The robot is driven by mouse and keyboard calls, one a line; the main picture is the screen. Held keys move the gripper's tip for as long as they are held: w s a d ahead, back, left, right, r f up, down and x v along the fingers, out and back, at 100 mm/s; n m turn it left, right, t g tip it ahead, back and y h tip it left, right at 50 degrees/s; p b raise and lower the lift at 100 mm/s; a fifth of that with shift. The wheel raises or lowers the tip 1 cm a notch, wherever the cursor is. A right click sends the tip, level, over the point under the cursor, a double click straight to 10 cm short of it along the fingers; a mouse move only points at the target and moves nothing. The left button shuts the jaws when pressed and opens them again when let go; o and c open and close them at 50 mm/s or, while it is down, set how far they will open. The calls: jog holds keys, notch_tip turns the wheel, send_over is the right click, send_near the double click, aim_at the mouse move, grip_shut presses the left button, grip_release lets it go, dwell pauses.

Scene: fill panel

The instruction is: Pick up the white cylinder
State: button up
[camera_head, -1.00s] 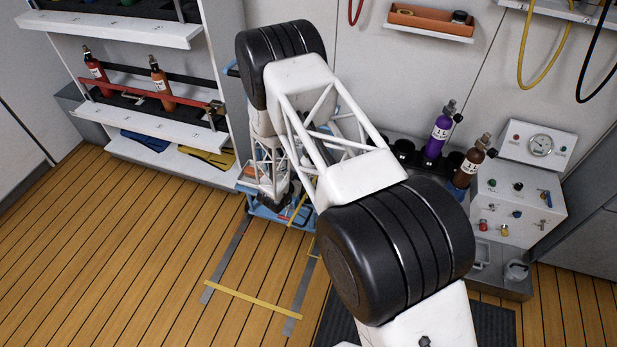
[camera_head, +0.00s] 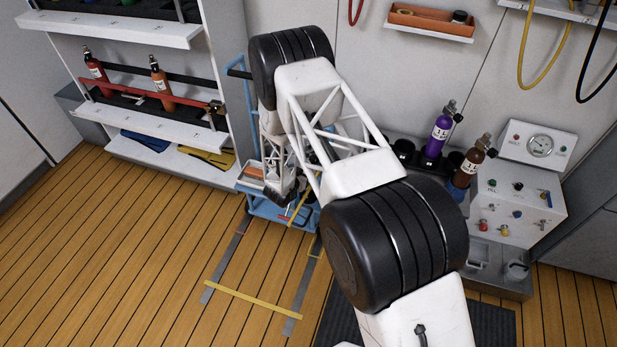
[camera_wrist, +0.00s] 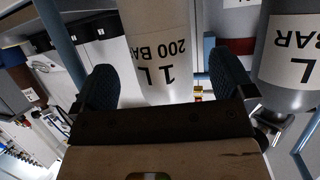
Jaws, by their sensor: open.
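The white cylinder (camera_wrist: 158,35) fills the top middle of the wrist view, with black lettering reading 1 L and 200 BAR. My gripper (camera_wrist: 164,68) is open, with one dark ribbed finger to the left of the cylinder and one to the right. No finger clearly touches it, and how deep it sits between them I cannot tell. Its top is out of the frame. In the head view my arm reaches down to the blue cart (camera_head: 262,207) by the back wall. My gripper and the white cylinder cannot be made out there.
A grey cylinder (camera_wrist: 288,92) with a white label stands close to the right of my gripper. Blue cart rails run near both sides. Purple (camera_head: 437,137) and brown (camera_head: 467,168) cylinders stand by the fill panel (camera_head: 515,195). The wooden floor (camera_head: 130,250) is clear at left.

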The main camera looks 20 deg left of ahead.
jog(key=shift+x, duration=1.65)
jog(key=c, duration=1.8)
jog(key=shift+a+r, duration=0.1)
grip_shut()
jog(key=shift+r, duration=9)
